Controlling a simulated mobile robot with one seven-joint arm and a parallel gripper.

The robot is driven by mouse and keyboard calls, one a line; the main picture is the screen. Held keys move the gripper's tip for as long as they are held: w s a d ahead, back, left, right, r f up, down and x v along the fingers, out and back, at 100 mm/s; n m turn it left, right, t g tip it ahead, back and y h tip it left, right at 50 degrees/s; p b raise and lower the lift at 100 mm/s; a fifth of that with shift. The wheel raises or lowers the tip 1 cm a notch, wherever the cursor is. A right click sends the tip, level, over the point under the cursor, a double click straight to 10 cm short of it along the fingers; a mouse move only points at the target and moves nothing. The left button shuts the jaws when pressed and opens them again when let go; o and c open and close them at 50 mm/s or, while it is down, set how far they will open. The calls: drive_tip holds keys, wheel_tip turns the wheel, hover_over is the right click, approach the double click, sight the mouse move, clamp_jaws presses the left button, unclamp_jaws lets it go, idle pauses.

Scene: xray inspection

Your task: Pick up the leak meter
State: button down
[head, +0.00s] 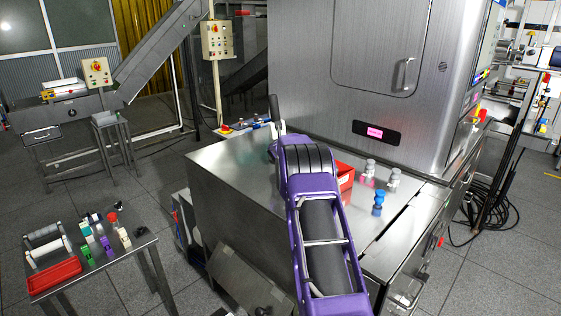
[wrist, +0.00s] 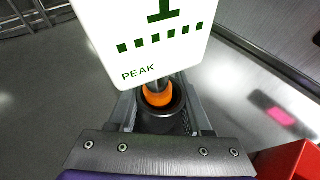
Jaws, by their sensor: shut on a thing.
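The leak meter (wrist: 150,45) fills the top middle of the wrist view. It has a white face with dark green marks and the word PEAK, and an orange ring above a dark grip. My gripper (wrist: 160,110) is shut around that dark grip, below the white face. The meter's upper end is cut off by the frame edge. In the head view my purple arm reaches over the steel table and hides most of the gripper, and I cannot make out the meter clearly there.
A red box (head: 345,174) stands right of my arm on the steel table (head: 225,170). Grey-capped bottles (head: 393,180) and a blue one (head: 378,204) stand nearby. The large steel cabinet (head: 300,75) rises behind. A side table with a red tray (head: 54,275) is at lower left.

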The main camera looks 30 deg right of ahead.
drive_tip(key=shift+f+b, duration=0.7)
drive_tip(key=shift+f, duration=1)
drive_tip(key=shift+f, duration=0.1)
drive_tip(key=c, duration=0.7)
unclamp_jaws()
drive_tip(key=shift+f, duration=0.15)
drive_tip(key=o, duration=0.4)
drive_tip(key=shift+c, duration=0.2)
